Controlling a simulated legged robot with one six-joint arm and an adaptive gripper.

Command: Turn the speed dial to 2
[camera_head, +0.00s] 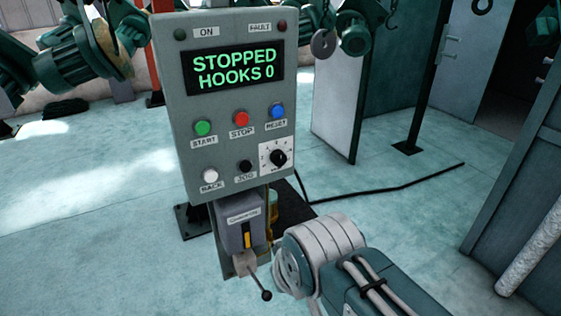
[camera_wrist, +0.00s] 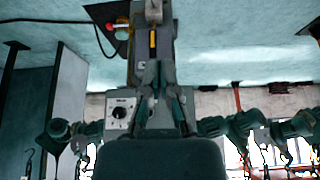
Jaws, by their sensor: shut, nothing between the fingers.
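The speed dial (camera_head: 278,158) is a black knob on a white plate with small tick marks, at the lower right of the grey control panel (camera_head: 222,165). Its setting is too small to read surely. In the wrist view, which is upside down, the dial (camera_wrist: 120,113) is left of my gripper (camera_wrist: 160,90). My gripper's fingers are shut and empty, and show apart from the dial in the picture. In the head view my arm comes in from the lower right, below the panel, and the fingers are not visible there.
The panel has green start (camera_head: 203,128), red stop (camera_head: 241,118), blue reset (camera_head: 278,111), white back (camera_head: 210,175) and black jog (camera_head: 246,166) buttons. The screen (camera_head: 235,73) reads STOPPED HOOKS 0. A box with a ball-ended lever (camera_head: 266,295) is below.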

